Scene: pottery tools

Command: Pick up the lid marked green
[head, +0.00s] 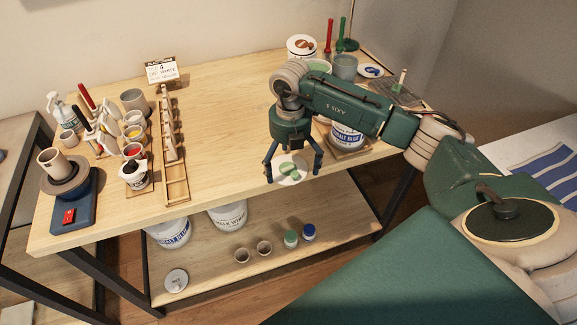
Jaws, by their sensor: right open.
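The lid marked green (291,171) is a white disc with a green blotch, near the front edge of the wooden table. My right gripper (293,172) points down over it, open, with its fingers spread on either side of the lid. Whether the fingers touch the rim cannot be told. My left gripper is not in view.
A white bucket with a cobalt blue label (346,136) stands right of my gripper, partly behind my arm. A wooden rack (177,190), cups and a pottery wheel (68,205) fill the left side. A blue-marked lid (371,70) lies at the back right. The table middle is clear.

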